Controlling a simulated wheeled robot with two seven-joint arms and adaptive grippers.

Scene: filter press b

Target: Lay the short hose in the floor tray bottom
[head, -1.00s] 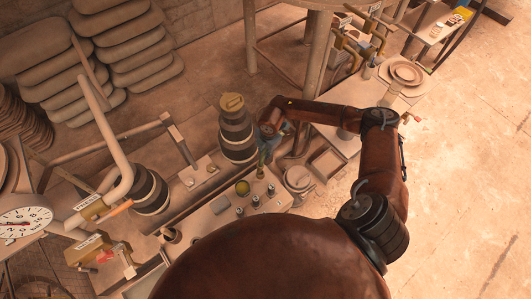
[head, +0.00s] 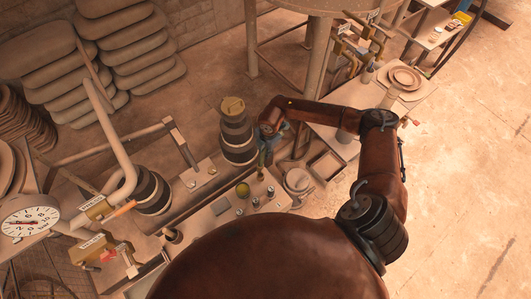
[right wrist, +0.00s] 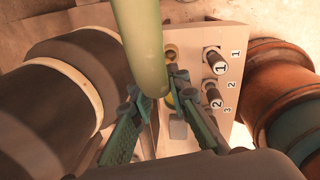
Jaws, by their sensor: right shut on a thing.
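My right gripper (right wrist: 163,92) is shut on the pale green short hose (right wrist: 139,40), which runs up from between the fingers and out of the top of the right wrist view. In the head view, the right gripper (head: 269,137) is beside a dark banded cylinder, and part of it is hidden by my wrist. A thin green piece of the hose (head: 262,160) shows just below it. A shallow square tray (head: 327,166) lies to the right; I cannot tell surely that it is the floor tray. My left gripper is not in view.
The banded cylinder (head: 237,135) stands close left of the gripper. A panel with numbered knobs (right wrist: 205,50) is just beyond the fingers. A bench with plates (head: 405,76) is at the upper right. Open floor (head: 470,150) lies at the right.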

